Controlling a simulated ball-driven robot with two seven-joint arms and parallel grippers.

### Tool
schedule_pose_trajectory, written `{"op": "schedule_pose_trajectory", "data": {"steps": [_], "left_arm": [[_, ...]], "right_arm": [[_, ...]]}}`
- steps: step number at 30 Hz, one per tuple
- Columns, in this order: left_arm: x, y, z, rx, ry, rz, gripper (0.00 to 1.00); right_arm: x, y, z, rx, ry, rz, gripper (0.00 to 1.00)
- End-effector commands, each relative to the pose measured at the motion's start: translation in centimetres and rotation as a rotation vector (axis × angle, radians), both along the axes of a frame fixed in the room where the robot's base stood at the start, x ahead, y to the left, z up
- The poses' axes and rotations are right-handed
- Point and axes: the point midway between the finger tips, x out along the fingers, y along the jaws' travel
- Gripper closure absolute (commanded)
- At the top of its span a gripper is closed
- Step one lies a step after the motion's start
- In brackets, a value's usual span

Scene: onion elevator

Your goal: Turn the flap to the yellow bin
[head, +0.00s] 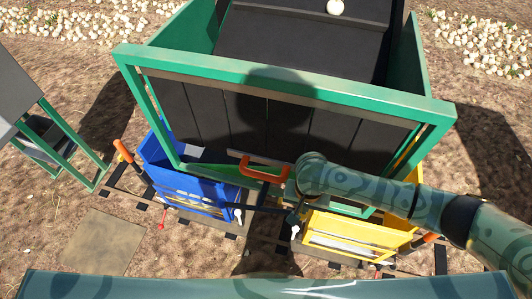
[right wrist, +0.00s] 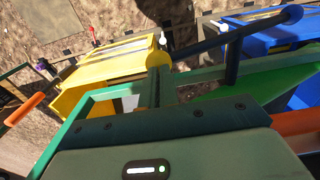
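The yellow bin (head: 345,238) stands below the green frame at the right in the head view, and the blue bin (head: 195,185) at the left. Between them a dark lever (head: 255,208) runs roughly level; in the right wrist view the lever (right wrist: 225,36) has a yellow ball at one end and a dark blue ball at the other. My right gripper (head: 291,197) is at the lever's right part, beside an orange handle (head: 265,170). Its fingers are hard to make out, and I cannot tell contact. The flap's tilt is unclear. My left gripper is out of view.
The green frame (head: 290,83) with dark slats (head: 250,120) stands above the bins. An onion (head: 335,6) lies on the dark conveyor (head: 300,40) behind. Rails run below the bins. Bare ground is free at the left front, around a flat square plate (head: 102,240).

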Motion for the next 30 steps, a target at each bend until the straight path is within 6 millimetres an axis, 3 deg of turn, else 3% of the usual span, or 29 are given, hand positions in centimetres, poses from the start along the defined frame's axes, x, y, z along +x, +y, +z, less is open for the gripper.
{"op": "schedule_pose_trajectory", "data": {"steps": [30], "left_arm": [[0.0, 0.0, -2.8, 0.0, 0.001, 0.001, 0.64]], "right_arm": [[-0.2, 0.1, -6.4, 0.001, 0.004, 0.001, 1.0]]}}
